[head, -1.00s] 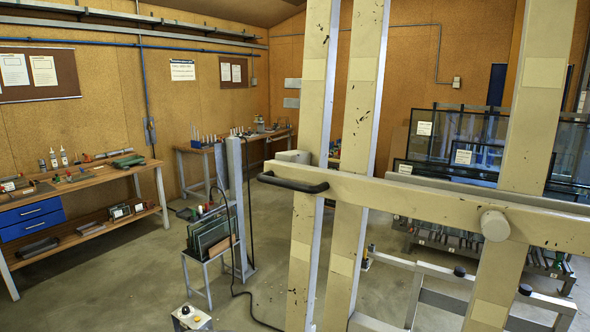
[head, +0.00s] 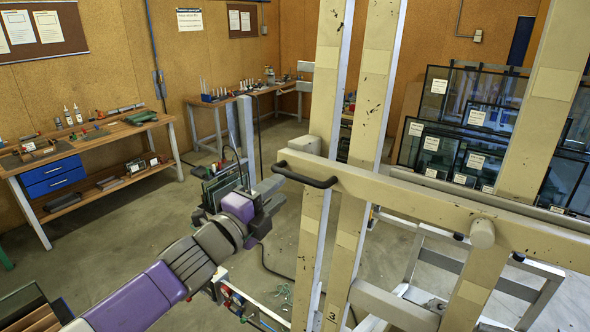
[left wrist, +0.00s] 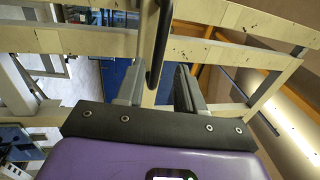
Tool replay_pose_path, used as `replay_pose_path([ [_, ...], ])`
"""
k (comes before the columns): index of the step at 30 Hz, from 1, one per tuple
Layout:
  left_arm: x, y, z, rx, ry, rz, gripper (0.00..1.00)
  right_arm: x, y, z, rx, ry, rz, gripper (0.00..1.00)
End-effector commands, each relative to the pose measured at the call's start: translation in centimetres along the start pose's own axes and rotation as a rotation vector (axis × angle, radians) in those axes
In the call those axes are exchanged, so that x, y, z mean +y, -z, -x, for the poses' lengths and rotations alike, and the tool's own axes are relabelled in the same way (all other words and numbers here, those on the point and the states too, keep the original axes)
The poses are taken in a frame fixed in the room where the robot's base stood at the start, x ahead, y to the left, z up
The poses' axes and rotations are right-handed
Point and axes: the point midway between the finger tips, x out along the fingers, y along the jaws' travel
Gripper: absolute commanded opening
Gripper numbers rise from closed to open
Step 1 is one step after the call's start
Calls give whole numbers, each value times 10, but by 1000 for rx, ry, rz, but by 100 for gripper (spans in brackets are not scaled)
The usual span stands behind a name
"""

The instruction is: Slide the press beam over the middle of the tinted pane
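The press beam (head: 410,194) is a cream horizontal bar across the tall cream uprights, with a black handle (head: 306,180) at its left end and a round knob (head: 482,234) further right. My left gripper (head: 270,192) is just left of and slightly below the handle, apart from it in the head view. In the left wrist view the gripper (left wrist: 159,80) is open, and the dark handle (left wrist: 161,40) stands ahead between its fingers. Nothing is held. I cannot make out the tinted pane in the frame. My right gripper is out of view.
A rack of dark glass panes (head: 468,130) stands at the back right. A wooden workbench (head: 90,145) with blue drawers is at left, another bench (head: 235,100) at the back. A low stand with panes (head: 220,188) is behind my left gripper. Open floor lies left of the uprights.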

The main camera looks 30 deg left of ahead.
Motion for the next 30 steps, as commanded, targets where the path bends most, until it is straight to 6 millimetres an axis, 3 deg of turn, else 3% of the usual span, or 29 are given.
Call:
replay_pose_path([
  [15, 2, 0, -66, 1, -3, 2, 37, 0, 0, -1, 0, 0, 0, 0],
  [26, 1, 0, -72, 1, -1, 4, 37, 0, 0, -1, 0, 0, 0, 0],
  [30, 1, 0, -72, 1, -1, 4, 20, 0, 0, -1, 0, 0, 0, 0],
])
